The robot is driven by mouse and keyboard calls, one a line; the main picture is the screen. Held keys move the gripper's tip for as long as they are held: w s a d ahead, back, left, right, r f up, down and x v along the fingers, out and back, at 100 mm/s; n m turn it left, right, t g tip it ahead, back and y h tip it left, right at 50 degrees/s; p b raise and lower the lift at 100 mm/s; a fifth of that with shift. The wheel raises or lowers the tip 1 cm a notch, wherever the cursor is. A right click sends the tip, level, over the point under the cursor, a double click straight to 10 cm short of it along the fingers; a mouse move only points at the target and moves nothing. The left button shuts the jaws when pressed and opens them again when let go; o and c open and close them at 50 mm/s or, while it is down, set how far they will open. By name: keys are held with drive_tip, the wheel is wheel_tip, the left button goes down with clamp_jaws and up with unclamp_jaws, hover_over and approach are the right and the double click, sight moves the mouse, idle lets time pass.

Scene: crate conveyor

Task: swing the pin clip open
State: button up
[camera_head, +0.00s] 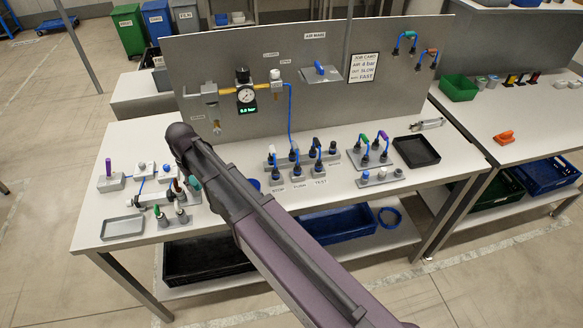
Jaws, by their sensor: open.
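I cannot pick out the pin clip with certainty at this size. A small metal cylinder fixture (150,198) lies at the left end of the bench, with small parts around it, and my arm covers its right side. My dark wrist is above the bench, just right of this fixture. My gripper is hidden behind my own wrist and forearm, so its jaws and any contact do not show. A separate silver metal part (427,124) lies at the bench's right end.
A grey panel (205,62) stands behind the bench (100,236), with a gauge (246,95) and blue hose on it. Hose connectors (294,156) fill the bench middle. A grey tray (122,227) is front left; a black tray (417,151) is right.

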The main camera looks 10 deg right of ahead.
drive_tip(key=n, duration=0.3)
drive_tip(key=w+n, duration=0.1)
drive_tip(key=shift+d+n, duration=0.4)
drive_tip(key=n, duration=0.2)
drive_tip(key=w+n, duration=0.1)
drive_tip(key=n, duration=0.2)
drive_tip(key=shift+w+d, duration=0.15)
drive_tip(key=shift+r+p, duration=0.35)
wheel_tip(320, 180, up, 14)
drive_tip(key=p, duration=1.4)
drive_tip(key=s+d+f+m+b, duration=0.2)
drive_tip(key=s+d+m, duration=0.2)
drive_tip(key=d, duration=0.5)
drive_tip(key=s+d+f+m+b, duration=0.2)
drive_tip(key=d+m, duration=0.3)
drive_tip(key=d, duration=0.4)
drive_tip(key=s+d+f+m+b, duration=0.2)
drive_tip(key=s+d+m, duration=0.3)
drive_tip(key=d, duration=0.3)
drive_tip(key=shift+s+d, duration=0.35)
drive_tip(key=shift+d, duration=0.05)
